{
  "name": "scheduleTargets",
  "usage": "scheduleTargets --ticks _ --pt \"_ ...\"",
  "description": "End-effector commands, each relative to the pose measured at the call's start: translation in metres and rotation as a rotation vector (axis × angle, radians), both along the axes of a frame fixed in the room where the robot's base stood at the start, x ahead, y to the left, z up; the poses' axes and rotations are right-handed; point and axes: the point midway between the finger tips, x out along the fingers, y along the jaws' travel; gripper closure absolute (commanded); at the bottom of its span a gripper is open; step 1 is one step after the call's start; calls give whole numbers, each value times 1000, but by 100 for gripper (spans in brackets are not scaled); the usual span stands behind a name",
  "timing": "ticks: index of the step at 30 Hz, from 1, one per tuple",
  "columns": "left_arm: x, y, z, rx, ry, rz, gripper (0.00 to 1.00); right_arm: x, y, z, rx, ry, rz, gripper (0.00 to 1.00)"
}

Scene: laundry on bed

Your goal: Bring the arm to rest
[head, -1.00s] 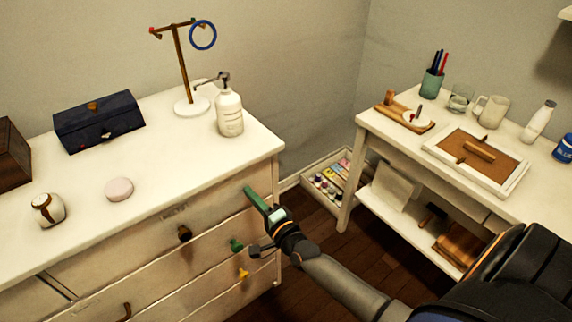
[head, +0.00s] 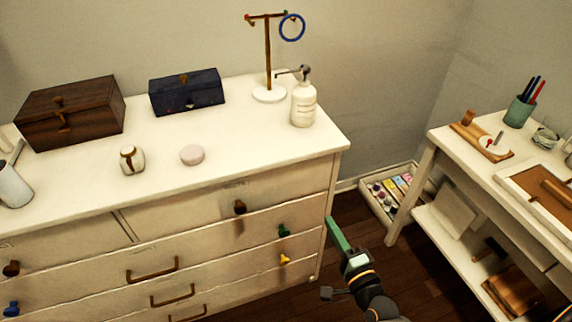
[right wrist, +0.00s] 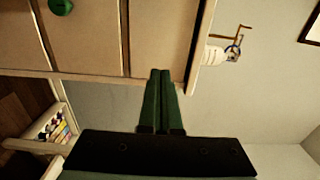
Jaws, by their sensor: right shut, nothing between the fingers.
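My right gripper (head: 338,236) has green fingers and is in front of the right end of the white dresser (head: 220,185), beside its corner. In the right wrist view the two green fingers (right wrist: 158,85) lie together, shut and empty. The dresser front appears behind them there, with a green knob (right wrist: 60,6). I cannot judge the exact gap between the fingertips and the dresser. My left gripper is not in view.
On the dresser stand a wooden box (head: 70,110), a navy box (head: 187,93), a soap bottle (head: 303,104) and a stand (head: 268,60) with a blue ring. A white side table (head: 470,190) is at right. A tray of small jars (head: 385,195) lies on the floor between.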

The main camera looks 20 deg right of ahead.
Motion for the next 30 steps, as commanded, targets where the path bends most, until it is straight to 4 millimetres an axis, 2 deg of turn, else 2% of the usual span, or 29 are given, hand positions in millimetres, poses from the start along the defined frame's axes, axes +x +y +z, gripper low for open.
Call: scheduleTargets --ticks 5,8,11,15,21,25,30 --pt "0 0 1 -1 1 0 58 -1 2 1 -12 5 5 100" --pt "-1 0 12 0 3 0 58 -9 13 2 -116 45 44 100" --pt "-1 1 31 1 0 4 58 -28 36 1 -355 125 138 100" --pt "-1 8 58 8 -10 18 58 -70 66 -7 -807 247 336 100" --pt "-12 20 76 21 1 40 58 -126 79 -20 -1318 356 605 100" --pt "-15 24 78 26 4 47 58 -144 78 -25 -1477 383 701 100" --pt "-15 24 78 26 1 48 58 -147 77 -26 -1505 387 718 100"
